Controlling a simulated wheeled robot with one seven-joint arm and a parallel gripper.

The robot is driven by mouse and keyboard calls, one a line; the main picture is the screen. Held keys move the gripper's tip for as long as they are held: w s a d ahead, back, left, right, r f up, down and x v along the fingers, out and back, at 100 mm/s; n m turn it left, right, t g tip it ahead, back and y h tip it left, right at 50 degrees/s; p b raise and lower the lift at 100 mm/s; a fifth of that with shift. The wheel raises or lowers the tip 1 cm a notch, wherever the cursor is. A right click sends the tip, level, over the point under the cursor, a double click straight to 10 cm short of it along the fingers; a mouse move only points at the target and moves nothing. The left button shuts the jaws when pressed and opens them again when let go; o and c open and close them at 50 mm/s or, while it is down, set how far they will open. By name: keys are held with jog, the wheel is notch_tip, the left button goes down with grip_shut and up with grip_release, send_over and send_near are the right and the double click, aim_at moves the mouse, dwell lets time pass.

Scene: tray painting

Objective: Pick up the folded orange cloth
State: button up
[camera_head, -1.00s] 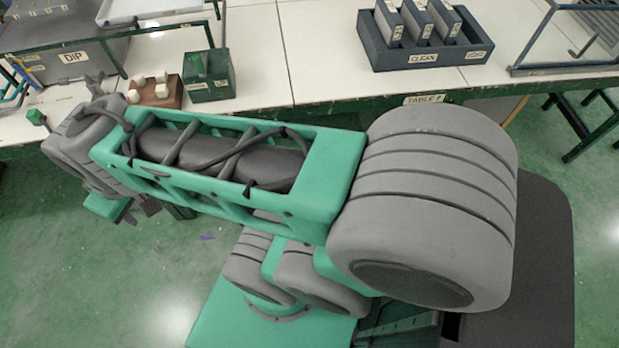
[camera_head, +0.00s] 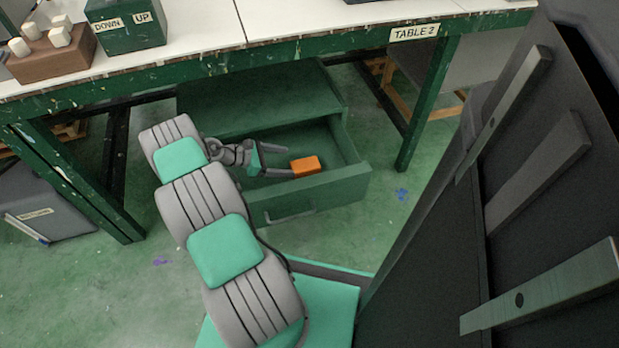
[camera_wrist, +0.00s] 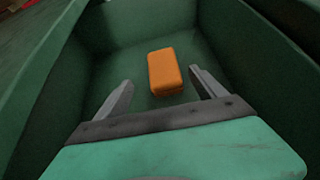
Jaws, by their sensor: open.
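The folded orange cloth (camera_head: 306,166) lies on the floor of an open green drawer (camera_head: 318,194) under the table. It also shows in the wrist view (camera_wrist: 165,71), a small block shape a little beyond the fingertips and between their lines. My gripper (camera_head: 291,162) reaches into the drawer from the left in the head view, its fingers apart and pointing at the cloth. In the wrist view my gripper (camera_wrist: 163,84) is open and empty, with one finger on each side. I cannot tell how high the fingers are above the drawer floor.
The drawer's walls (camera_wrist: 232,58) stand close around my gripper. The tabletop edge (camera_head: 270,50) with a "TABLE 2" label runs above the drawer. A green DOWN/UP box (camera_head: 125,26) and a brown block with white pegs (camera_head: 52,58) stand on the table. A grey bin (camera_head: 45,205) is at left.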

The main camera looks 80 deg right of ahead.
aim_at(300, 165)
jog(key=b+x, duration=0.1)
jog(key=x, duration=0.1)
jog(key=b+x, duration=0.1)
jog(key=x, duration=0.2)
jog(key=b+x, duration=0.1)
jog(key=x, duration=0.2)
jog(key=shift+s+a+f, duration=0.1)
jog(key=shift+a+f, duration=0.2)
jog(key=shift+f, duration=0.1)
jog(key=shift+s+d+f, duration=0.1)
jog(key=shift+s+d, duration=0.15)
jog(key=shift+s, duration=0.1)
jog(key=shift+c, duration=0.4)
jog(key=c, duration=1.4)
